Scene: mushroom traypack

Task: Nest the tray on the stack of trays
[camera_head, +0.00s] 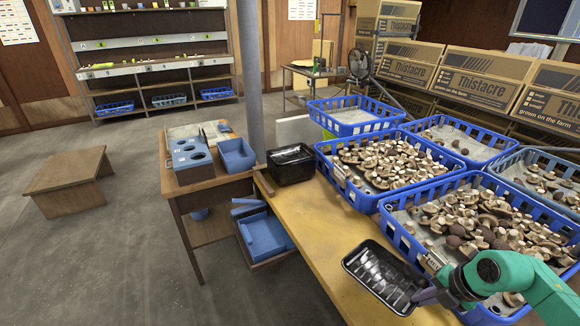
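A black ribbed tray (378,274) is over the yellow-topped table near its front, left of the nearest mushroom crate. It is empty; I cannot tell whether it rests on the tabletop or is slightly raised. My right gripper (427,297) is at the tray's right end, its grey fingers at or touching the rim. The finger gap is hidden, so its grip is unclear. The stack of black trays (291,164) stands at the table's far left corner, clear of the gripper. My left gripper is not in view.
Blue crates of mushrooms (385,222) line the table's right side. A grey post (250,80) rises behind the stack. A wooden side table (205,184) with blue bins (237,155) adjoins on the left. The tabletop (315,225) between tray and stack is clear.

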